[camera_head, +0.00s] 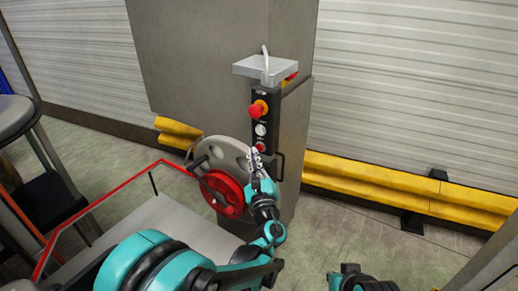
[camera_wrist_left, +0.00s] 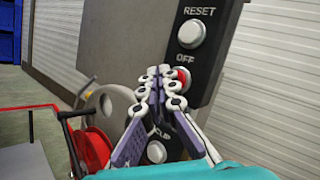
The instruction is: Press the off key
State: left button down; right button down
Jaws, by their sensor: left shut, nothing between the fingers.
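The off key is a red button (camera_wrist_left: 181,80) under the word OFF on a dark control panel (camera_wrist_left: 215,62). In the head view the red off key (camera_head: 261,147) shows low on the panel, just above my left gripper (camera_head: 256,157). In the left wrist view my left gripper (camera_wrist_left: 164,74) is shut and empty. Its fingertips are at the key's left side and partly cover it. I cannot tell whether they touch it. My right gripper's fingers do not show; only a teal and dark piece of my right arm shows at the bottom of the head view.
A white reset button (camera_wrist_left: 191,33) sits above the off key, and another pale button (camera_wrist_left: 156,152) sits below it. A red and yellow emergency knob (camera_head: 257,109) is higher up. A grey wheel with a red hub (camera_head: 226,193) stands left of the panel. Yellow barriers (camera_head: 370,178) line the wall.

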pick_arm(q)
jog(key=shift+w, duration=0.1)
jog(key=shift+w+d, duration=0.2)
jog(key=shift+w, duration=0.05)
jog(key=shift+w+d, duration=0.2)
jog(key=shift+w, duration=0.15)
dwell(0.7)
jog(key=shift+s, duration=0.1)
jog(key=shift+s+a+b, duration=0.3)
jog(key=shift+s+a, duration=0.15)
jog(key=shift+s, duration=0.2)
jog(key=s, duration=0.1)
jog(key=s+a, duration=0.2)
jog(key=s, duration=0.1)
jog(key=shift+s+a, duration=0.1)
jog(key=shift+a, duration=0.15)
dwell(0.4)
dwell(0.4)
